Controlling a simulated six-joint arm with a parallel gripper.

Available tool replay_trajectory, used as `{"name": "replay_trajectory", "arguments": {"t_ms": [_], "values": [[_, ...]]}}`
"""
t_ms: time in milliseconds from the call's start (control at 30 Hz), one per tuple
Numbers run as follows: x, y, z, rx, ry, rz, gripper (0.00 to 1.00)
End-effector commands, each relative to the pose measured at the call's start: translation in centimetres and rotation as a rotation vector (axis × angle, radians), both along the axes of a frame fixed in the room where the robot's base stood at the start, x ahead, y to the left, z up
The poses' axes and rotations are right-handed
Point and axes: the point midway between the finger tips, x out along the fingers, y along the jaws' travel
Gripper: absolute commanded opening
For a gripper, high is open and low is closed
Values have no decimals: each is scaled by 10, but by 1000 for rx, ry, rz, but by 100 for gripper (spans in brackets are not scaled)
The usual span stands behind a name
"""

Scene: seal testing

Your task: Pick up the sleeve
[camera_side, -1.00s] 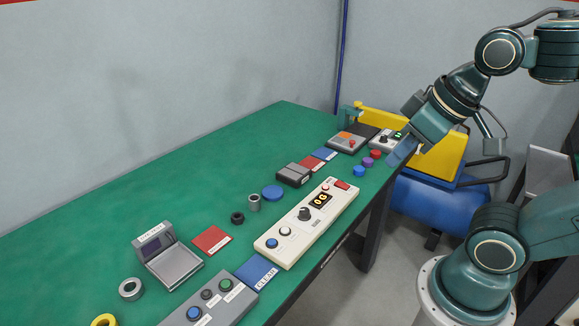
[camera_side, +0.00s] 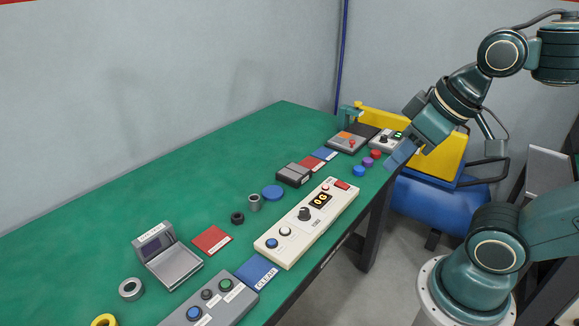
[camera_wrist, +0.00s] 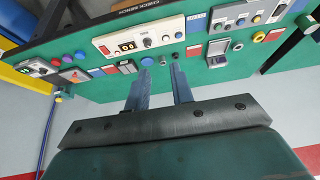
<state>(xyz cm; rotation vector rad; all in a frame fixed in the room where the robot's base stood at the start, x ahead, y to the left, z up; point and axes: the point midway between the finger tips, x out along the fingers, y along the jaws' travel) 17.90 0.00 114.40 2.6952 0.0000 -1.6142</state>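The sleeve looks to be the small grey hollow cylinder (camera_side: 254,203) standing upright on the green bench, between a flat blue disc (camera_side: 272,193) and a black ring (camera_side: 237,218). In the wrist view, the sleeve (camera_wrist: 163,61) is small and lies far beyond the fingertips. My gripper (camera_wrist: 160,70) has its two fingers spread apart with nothing between them. In the side view, my gripper (camera_side: 398,155) hangs by the bench's right edge, well away from the sleeve. Its fingers overlap there.
A long cream control panel (camera_side: 307,222) lies along the bench's front edge, near the sleeve. A dark grey block (camera_side: 294,175), a red card (camera_side: 212,240) and a grey display stand (camera_side: 172,258) are also near. Coloured caps (camera_side: 367,162) sit close to my gripper. The back of the bench is clear.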

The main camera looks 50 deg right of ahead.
Motion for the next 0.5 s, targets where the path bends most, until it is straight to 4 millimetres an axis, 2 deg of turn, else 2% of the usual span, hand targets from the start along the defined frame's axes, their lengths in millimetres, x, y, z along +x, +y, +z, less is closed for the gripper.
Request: {"name": "replay_trajectory", "arguments": {"t_ms": [33, 133, 167, 500], "values": [[0, 0, 0, 0, 0, 0, 33], [0, 0, 0, 0, 0, 0, 53], [0, 0, 0, 0, 0, 0, 56], [2, 0, 1, -1, 1, 5, 56]]}}
